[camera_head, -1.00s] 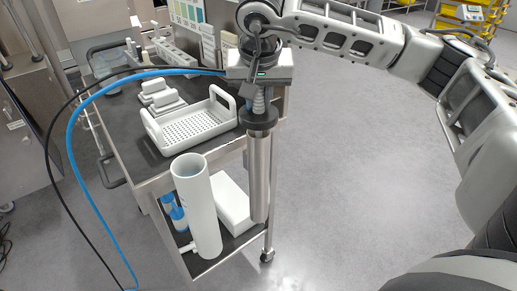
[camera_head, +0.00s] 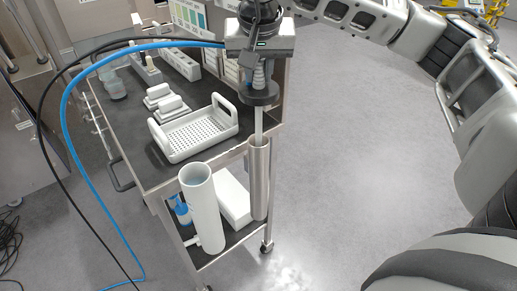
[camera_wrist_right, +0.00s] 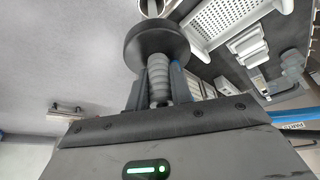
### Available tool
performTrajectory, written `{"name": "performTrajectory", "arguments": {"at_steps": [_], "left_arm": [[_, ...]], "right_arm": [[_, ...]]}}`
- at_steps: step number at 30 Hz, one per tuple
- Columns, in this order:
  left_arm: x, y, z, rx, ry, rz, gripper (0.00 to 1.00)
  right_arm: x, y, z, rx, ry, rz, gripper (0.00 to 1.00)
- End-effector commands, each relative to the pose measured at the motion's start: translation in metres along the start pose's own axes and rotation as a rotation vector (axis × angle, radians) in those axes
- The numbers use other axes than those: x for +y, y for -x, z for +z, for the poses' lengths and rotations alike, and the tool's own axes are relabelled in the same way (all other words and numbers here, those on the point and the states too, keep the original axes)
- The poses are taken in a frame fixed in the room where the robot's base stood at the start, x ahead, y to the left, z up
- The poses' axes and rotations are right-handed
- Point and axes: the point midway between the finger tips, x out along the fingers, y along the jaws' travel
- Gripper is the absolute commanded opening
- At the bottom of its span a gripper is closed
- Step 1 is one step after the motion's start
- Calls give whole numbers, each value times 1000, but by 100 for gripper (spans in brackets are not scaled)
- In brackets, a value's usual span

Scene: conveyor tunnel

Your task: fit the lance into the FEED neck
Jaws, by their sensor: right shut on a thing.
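My right gripper (camera_head: 259,73) is shut on the lance's ribbed grey grip and holds it upright above the front right corner of the cart. The lance has a black disc collar (camera_head: 259,94) and a thin metal rod (camera_head: 259,122) below it. The rod's lower end is hidden inside an upright steel tube (camera_head: 259,182) at the cart's corner. In the right wrist view the grip (camera_wrist_right: 159,78) sits between the fingers, with the black collar (camera_wrist_right: 157,42) beyond. A blue hose (camera_head: 92,70) and a black cable run left from the gripper area. No FEED neck can be made out. My left gripper is not in view.
The cart's dark top (camera_head: 140,133) carries a white perforated basket (camera_head: 197,135), white blocks (camera_head: 167,104) and a jar. A tall white cylinder (camera_head: 203,210) and a white box (camera_head: 233,198) stand at its lower level. Open grey floor (camera_head: 370,140) lies to the right.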

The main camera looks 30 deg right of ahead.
Motion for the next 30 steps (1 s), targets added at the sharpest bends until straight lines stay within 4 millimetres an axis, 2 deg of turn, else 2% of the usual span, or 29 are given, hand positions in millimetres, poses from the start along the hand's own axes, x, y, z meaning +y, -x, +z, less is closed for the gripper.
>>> {"name": "performTrajectory", "arguments": {"at_steps": [1, 30], "left_arm": [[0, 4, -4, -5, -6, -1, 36], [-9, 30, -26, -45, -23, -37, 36]], "right_arm": [[0, 10, -4, 2, -1, -2, 0], [0, 100, -41, 3, 0, -2, 0]]}}
